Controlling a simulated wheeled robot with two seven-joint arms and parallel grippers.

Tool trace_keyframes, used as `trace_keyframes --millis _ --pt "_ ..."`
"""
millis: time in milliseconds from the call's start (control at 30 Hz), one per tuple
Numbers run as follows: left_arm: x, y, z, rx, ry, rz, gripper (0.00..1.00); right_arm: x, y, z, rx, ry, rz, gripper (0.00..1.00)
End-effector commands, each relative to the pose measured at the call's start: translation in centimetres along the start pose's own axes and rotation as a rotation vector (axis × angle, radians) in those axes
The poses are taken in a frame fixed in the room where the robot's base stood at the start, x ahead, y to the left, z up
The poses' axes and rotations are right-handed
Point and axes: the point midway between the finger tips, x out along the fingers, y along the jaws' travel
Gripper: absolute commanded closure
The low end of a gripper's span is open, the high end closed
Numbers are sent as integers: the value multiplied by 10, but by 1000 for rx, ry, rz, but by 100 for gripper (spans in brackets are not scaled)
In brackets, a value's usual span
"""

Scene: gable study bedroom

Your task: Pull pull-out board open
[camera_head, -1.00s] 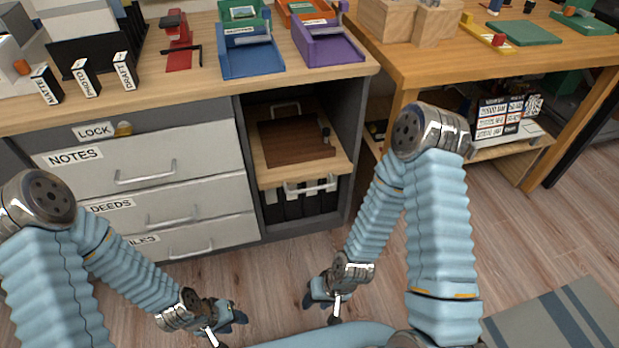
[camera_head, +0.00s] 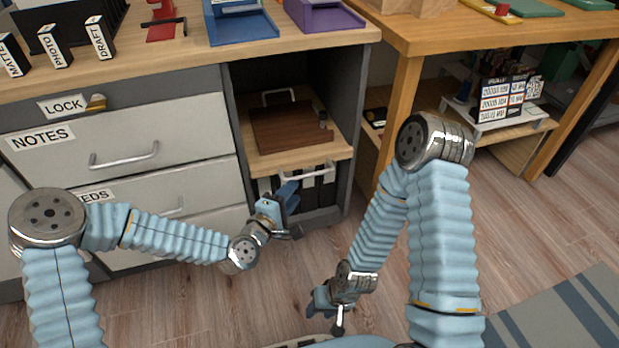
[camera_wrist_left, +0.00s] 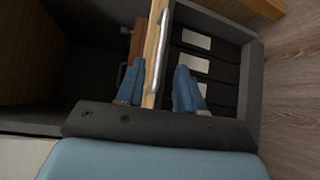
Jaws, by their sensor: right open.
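The pull-out board (camera_head: 262,165) is a light wooden shelf in the cabinet's open compartment, with a metal bar handle (camera_head: 308,173) on its front edge. My left gripper (camera_head: 290,200) is just in front of and below the handle. In the left wrist view, the two blue fingers of my left gripper (camera_wrist_left: 159,75) are spread apart, one on each side of the handle (camera_wrist_left: 159,50) and the board's front edge (camera_wrist_left: 151,60). Whether they touch it is unclear. My right gripper (camera_head: 328,303) is open and empty, low above the floor.
A dark brown panel (camera_head: 288,126) lies on the board. Black binders (camera_head: 322,192) with white labels stand below it. Drawers with handles (camera_head: 125,156) are to the left. A wooden desk (camera_head: 500,35) stands to the right. The floor (camera_head: 500,235) in front is clear.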

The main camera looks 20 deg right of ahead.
Motion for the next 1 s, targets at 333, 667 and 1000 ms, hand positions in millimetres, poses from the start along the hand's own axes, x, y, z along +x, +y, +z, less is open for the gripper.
trace_keyframes --millis 333,667,1000 --pt "77 -2 0 1 0 -2 63 4 1 0 0 -2 -1 57" --pt "102 -2 0 2 -1 -5 63 5 1 1 -1 -2 -2 57" --pt "101 -2 0 2 0 -5 85 5 1 1 0 -2 -2 57"
